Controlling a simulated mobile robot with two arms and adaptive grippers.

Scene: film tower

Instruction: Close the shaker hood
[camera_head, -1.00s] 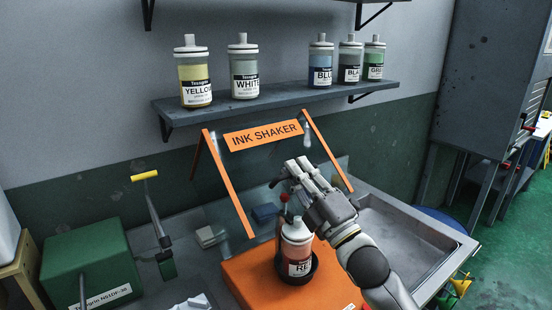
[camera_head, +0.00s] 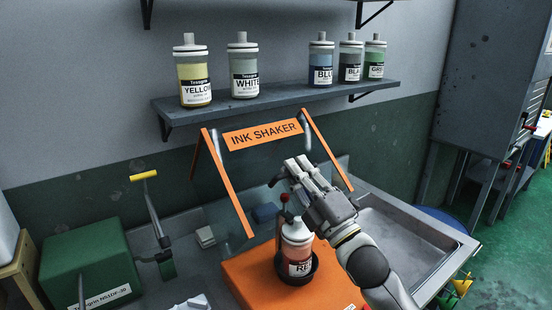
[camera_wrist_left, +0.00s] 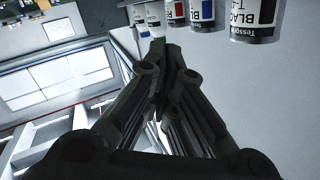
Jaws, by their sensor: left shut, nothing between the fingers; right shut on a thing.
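The shaker hood (camera_head: 230,192) is raised, with orange side bars, clear panels and an orange "INK SHAKER" plate (camera_head: 262,135). The orange shaker base (camera_head: 245,275) is below it. A red ink bottle (camera_head: 299,262) stands upright in a dark holder on the base. A lever with a red knob (camera_head: 283,197) rises beside the bottle. My right gripper (camera_head: 284,174) is just above this knob, in front of the hood. It is shut, and its fingers hide what they grip. My left gripper shows only in the left wrist view (camera_wrist_left: 160,48), shut and empty.
A shelf (camera_head: 275,98) above holds several ink bottles; some also show in the left wrist view (camera_wrist_left: 252,18). A green machine (camera_head: 88,262) and a yellow-handled lever (camera_head: 150,205) stand at left. A metal sink (camera_head: 400,235) is at right.

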